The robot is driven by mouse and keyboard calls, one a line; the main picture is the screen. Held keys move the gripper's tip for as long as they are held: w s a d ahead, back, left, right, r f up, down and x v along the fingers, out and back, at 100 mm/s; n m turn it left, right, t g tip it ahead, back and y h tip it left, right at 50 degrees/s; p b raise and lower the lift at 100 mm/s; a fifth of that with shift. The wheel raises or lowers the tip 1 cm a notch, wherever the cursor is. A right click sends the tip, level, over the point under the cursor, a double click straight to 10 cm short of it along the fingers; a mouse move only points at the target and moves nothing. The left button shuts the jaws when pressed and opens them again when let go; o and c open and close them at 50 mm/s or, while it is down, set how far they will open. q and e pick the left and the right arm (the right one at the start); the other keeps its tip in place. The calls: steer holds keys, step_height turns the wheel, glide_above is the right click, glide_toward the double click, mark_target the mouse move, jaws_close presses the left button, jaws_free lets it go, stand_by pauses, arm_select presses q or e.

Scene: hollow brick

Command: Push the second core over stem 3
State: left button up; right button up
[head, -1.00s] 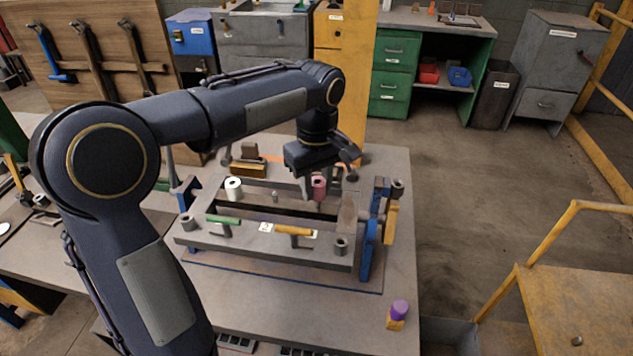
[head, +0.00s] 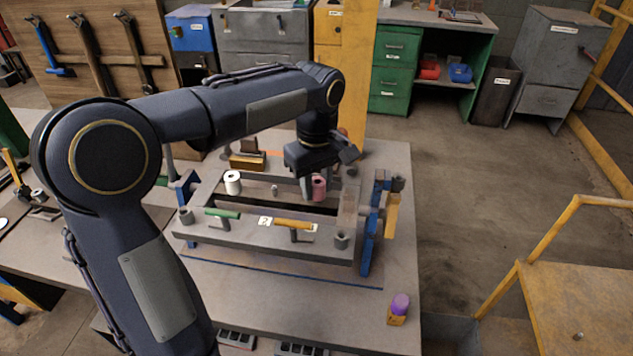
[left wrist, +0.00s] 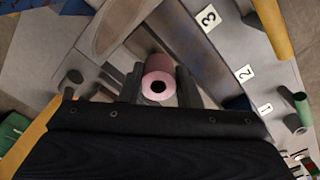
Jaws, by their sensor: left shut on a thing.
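My left gripper (head: 319,186) is shut on the pink core (head: 319,190), an upright hollow cylinder, at the right part of the grey brick-mould frame (head: 262,243). In the left wrist view the pink core (left wrist: 158,82) sits between the two fingers, its dark bore facing the camera. Stem 3 does not show; the core and gripper cover that spot, and I cannot tell how far the core is over it. A white core (head: 232,183) stands upright at the left of the frame. A short bare stem (head: 275,190) stands between the two cores.
A green handle (head: 222,213) and a yellow handle (head: 293,224) lie along the frame's front bar. Number labels 3 (left wrist: 208,18), 2 (left wrist: 245,73) and 1 (left wrist: 266,108) show in the wrist view. A purple-topped object (head: 400,304) stands front right. Blue clamps (head: 370,246) flank the frame.

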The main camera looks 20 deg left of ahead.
arm_select(q)
steer(key=shift+f, duration=0.4)
steer(key=o, duration=1)
steer(key=shift+o, duration=0.2)
step_height(320, 180, up, 8)
steer(key=shift+f, duration=0.1)
stand_by(0.3)
